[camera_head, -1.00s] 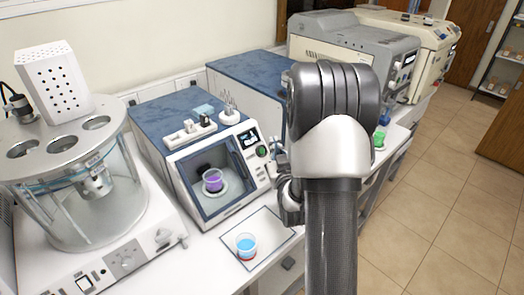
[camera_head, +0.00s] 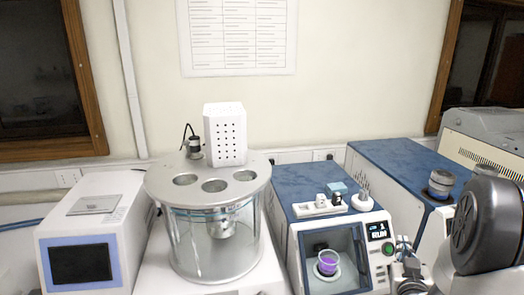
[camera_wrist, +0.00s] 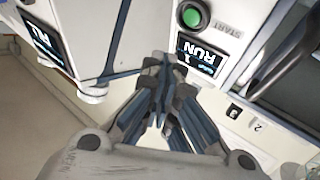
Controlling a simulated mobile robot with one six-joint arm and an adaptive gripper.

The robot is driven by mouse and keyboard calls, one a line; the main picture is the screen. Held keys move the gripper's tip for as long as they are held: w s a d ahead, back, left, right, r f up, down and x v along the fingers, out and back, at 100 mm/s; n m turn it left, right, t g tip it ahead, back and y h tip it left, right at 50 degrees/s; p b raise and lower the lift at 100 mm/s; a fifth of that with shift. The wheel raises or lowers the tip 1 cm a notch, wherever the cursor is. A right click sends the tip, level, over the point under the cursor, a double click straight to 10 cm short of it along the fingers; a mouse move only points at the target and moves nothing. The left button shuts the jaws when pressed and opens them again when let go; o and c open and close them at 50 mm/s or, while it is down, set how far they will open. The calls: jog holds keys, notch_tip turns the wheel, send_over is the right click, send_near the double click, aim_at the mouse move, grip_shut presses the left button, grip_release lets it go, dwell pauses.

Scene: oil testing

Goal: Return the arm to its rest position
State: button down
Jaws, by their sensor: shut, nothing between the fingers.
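My arm is at the right edge of the head view, with my gripper (camera_head: 412,275) low beside the front of the blue and white testing machine (camera_head: 292,240). In the wrist view my gripper (camera_wrist: 160,65) has its fingers together, with nothing between them. Beyond the fingers, the wrist view shows a machine panel with a lit RUN display (camera_wrist: 199,57) and a green START button (camera_wrist: 191,15). In the head view, a cup of purple liquid (camera_head: 327,265) sits inside the machine's open-fronted chamber.
A glass-walled bath with a round metal lid (camera_head: 215,255) stands left of the machine. A white device with a screen (camera_head: 82,265) is at far left. A second blue-topped machine (camera_head: 400,165) stands to the right, close to my arm.

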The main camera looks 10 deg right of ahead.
jog(key=s+a+r+n+g+y, duration=0.1)
jog(key=s+a+r+g+y, duration=0.2)
jog(key=a, duration=0.6)
jog(key=s+a+r+n+g+y, duration=0.1)
jog(key=s+a+r+g+y, duration=0.2)
jog(key=a, duration=0.7)
jog(key=s+a+g, duration=0.2)
jog(key=s+a, duration=0.3)
jog(key=s, duration=0.5)
jog(key=s+a+n+g+y, duration=0.1)
jog(key=s+a, duration=0.4)
jog(key=s, duration=0.5)
jog(key=shift+s+a+r+n+g+y, duration=0.2)
jog(key=shift+s+r+n+g+y, duration=0.15)
jog(key=shift+g, duration=0.35)
